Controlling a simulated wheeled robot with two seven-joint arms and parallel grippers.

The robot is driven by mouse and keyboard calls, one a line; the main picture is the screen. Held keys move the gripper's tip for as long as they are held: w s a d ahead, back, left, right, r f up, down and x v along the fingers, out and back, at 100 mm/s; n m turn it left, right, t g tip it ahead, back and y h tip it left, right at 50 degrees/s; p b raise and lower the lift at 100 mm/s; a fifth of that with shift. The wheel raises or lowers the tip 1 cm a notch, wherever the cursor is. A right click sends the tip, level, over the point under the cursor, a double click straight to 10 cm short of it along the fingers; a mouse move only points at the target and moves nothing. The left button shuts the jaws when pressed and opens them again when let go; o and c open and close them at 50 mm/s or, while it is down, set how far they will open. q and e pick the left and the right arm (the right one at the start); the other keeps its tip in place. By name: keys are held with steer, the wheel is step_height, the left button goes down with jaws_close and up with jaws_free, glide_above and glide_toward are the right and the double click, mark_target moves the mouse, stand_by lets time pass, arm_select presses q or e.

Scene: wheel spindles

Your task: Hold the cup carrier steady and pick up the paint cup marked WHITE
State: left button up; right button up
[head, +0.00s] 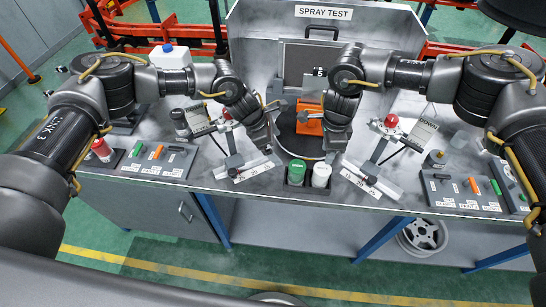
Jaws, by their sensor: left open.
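A small dark cup carrier (297,188) stands at the front edge of the metal bench, at the middle of the head view. It holds a green-topped cup (297,170) on the left and a white cup (321,175) on the right. Both stand upright; their markings are too small to read. My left gripper (266,146) is open, above and to the left of the green-topped cup, apart from it. My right gripper (333,153) points down just above and behind the white cup. Its fingers are too small to show whether they are open or whether they touch the cup.
A labelled rail (243,170) lies left of the carrier and another (371,182) lies right of it. Tool trays stand at the left (154,160) and right (460,191). An orange block (309,122) and the spray test booth (323,12) are behind.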

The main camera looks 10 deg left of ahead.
arm_select(q)
step_height(320, 180, down, 3)
steer(key=s+m, duration=0.2)
steer(key=s, duration=0.1)
arm_select(e)
steer(key=shift+a, duration=0.1)
arm_select(q)
steer(key=g+y, duration=0.1)
glide_toward(283, 176)
steer(key=d+f, duration=0.1)
steer(key=f, duration=0.1)
steer(key=s+d+f, duration=0.1)
steer(key=f, duration=0.1)
steer(key=s+d+f, duration=0.1)
steer(key=d+f, duration=0.1)
steer(key=c, duration=1.1)
arm_select(e)
steer(key=shift+o, duration=0.3)
